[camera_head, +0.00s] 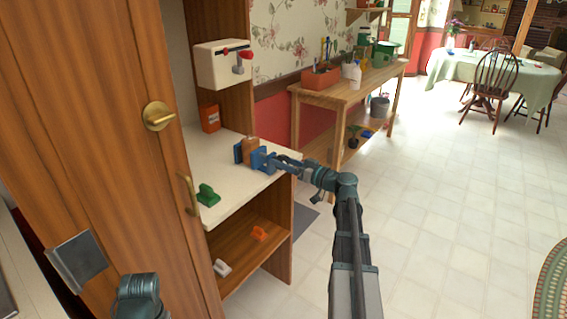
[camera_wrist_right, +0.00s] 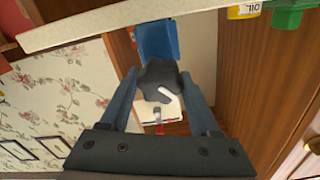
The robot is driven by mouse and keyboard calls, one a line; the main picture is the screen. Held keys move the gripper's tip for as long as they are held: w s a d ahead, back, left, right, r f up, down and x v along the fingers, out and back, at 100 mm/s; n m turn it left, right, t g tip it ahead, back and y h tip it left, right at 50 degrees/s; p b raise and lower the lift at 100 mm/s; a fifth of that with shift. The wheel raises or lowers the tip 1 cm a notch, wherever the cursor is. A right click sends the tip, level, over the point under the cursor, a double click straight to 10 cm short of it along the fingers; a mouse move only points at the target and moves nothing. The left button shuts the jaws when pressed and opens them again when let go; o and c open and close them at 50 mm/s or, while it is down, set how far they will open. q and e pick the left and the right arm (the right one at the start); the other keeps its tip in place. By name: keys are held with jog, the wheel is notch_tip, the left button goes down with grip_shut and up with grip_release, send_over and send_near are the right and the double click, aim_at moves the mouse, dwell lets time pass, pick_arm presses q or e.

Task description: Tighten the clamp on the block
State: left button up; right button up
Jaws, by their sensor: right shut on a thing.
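The blue clamp (camera_head: 258,158) stands on the white worktop at its right end. It also shows in the right wrist view (camera_wrist_right: 156,40). The brown block (camera_head: 250,145) sits upright between the clamp's blue jaws. My right gripper (camera_head: 272,161) reaches in from the right at the clamp's near side. In the right wrist view its fingers (camera_wrist_right: 160,85) are on either side of a dark knob (camera_wrist_right: 158,80) with a white mark, and it is shut on this knob. Whether the jaws press on the block, I cannot tell.
A white wall box (camera_head: 222,65) with a red lever hangs above. A wooden cabinet door (camera_head: 110,130) fills the left. The floor at right is free.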

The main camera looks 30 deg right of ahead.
jog(key=m, duration=0.7)
jog(key=shift+d+m, duration=0.1)
jog(key=shift+m, duration=0.3)
jog(key=m, duration=0.4)
jog(key=shift+f, duration=0.1)
jog(key=m, duration=0.8)
jog(key=shift+f+m, duration=0.1)
jog(key=shift+m, duration=0.2)
jog(key=m, duration=0.3)
jog(key=shift+m, duration=0.4)
jog(key=m, duration=0.4)
jog(key=shift+b, duration=0.3)
jog(key=shift+f+m, duration=0.1)
jog(key=shift+m, duration=1.5)
